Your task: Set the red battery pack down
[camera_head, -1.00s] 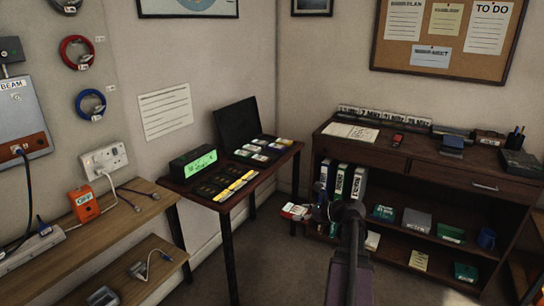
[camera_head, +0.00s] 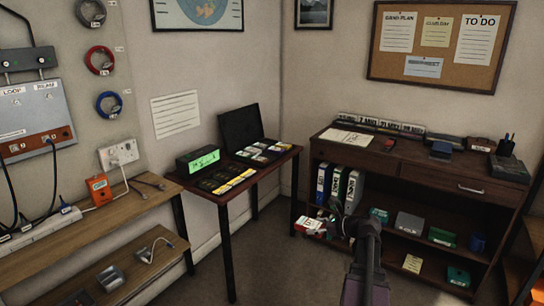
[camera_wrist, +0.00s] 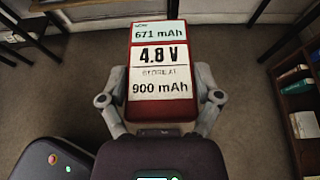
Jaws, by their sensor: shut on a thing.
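The red battery pack (camera_wrist: 162,75) is between the fingers of my gripper (camera_wrist: 160,98) in the wrist view. Its top label reads 671 mAh, 4.8 V and 900 mAh. Both fingers press on its sides, and it is held above the grey floor. In the head view the pack (camera_head: 312,225) shows small, at the tip of my gripper (camera_head: 335,222), in front of the dark shelf unit's left end. The underside of the pack is hidden.
A small table (camera_head: 227,205) holds a green-lit display (camera_head: 198,161), an open case and several cards. A wooden bench (camera_head: 130,213) stands at left. The dark shelf unit (camera_head: 440,173) stands at right, with binders and boxes. Floor (camera_head: 275,262) between them is clear.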

